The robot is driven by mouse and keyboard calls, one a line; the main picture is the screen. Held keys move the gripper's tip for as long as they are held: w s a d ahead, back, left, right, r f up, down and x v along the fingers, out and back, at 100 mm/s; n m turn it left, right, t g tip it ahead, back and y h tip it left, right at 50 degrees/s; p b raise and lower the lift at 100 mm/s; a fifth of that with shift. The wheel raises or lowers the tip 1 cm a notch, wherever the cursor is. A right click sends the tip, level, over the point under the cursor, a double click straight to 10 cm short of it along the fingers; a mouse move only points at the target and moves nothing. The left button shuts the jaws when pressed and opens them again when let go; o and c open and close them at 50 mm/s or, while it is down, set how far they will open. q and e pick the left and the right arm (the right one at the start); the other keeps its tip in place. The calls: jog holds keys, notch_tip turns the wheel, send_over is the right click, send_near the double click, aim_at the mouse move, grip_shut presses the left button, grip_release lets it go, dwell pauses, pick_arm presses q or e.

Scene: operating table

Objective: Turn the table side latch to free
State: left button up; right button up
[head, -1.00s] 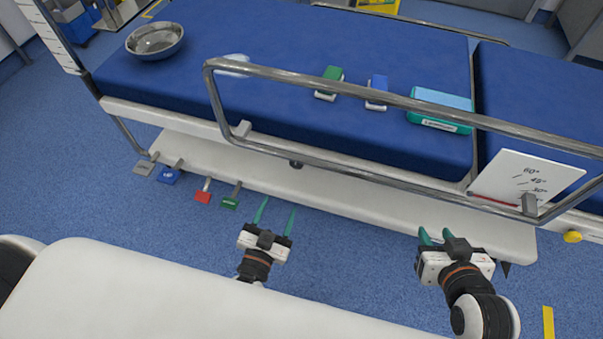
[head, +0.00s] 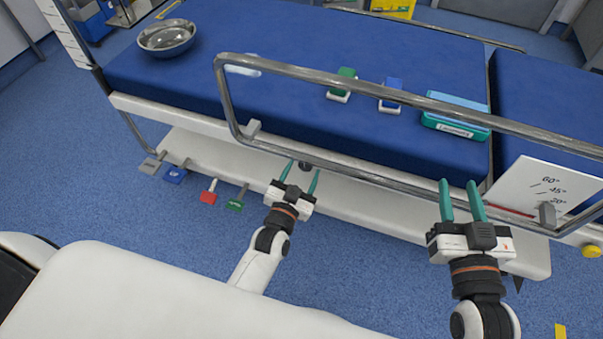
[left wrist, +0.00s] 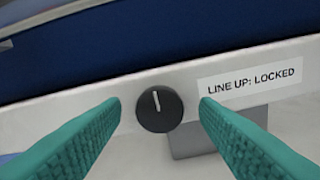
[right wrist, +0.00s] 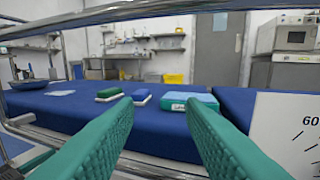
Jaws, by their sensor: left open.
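The side latch is a round black knob (left wrist: 159,110) on the white side rail of the table. Its white line points nearly straight up, and a label (left wrist: 250,79) beside it reads "LINE UP: LOCKED". In the head view the knob (head: 305,166) is small, just ahead of my left gripper. My left gripper (head: 301,178) is open, with its green fingers on either side of the knob in the left wrist view, apparently short of it. My right gripper (head: 460,198) is open and empty, near the right part of the metal side rail.
A metal guard rail (head: 380,92) runs above the knob along the blue table (head: 290,60). A metal bowl (head: 167,36), a green block (head: 342,83), a blue block (head: 390,95) and a teal box (head: 455,116) lie on it. Coloured pedals (head: 209,192) sit low at left.

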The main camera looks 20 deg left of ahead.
pick_arm(q)
jog(key=c, duration=1)
jog(key=shift+o, duration=0.2)
jog(key=n+p, duration=0.2)
jog(key=n, duration=0.1)
jog(key=shift+r+n+p, duration=0.15)
jog(key=shift+n+p, duration=0.25)
jog(key=n+p, duration=0.2)
jog(key=n, duration=0.4)
jog(key=shift+n, duration=1.1)
jog(key=shift+f+n, duration=0.2)
jog(key=shift+n, duration=0.7)
jog(key=n, duration=0.2)
jog(key=shift+a+n, duration=0.1)
jog(key=shift+n, duration=1.1)
pick_arm(e)
jog(key=s+d+f+g+h, duration=0.3)
jog(key=s+d+f+g, duration=0.2)
jog(key=s+f+g, duration=0.5)
jog(key=shift+s+f+m+g, duration=0.3)
jog(key=shift+f+g, duration=0.5)
jog(key=shift+f, duration=0.5)
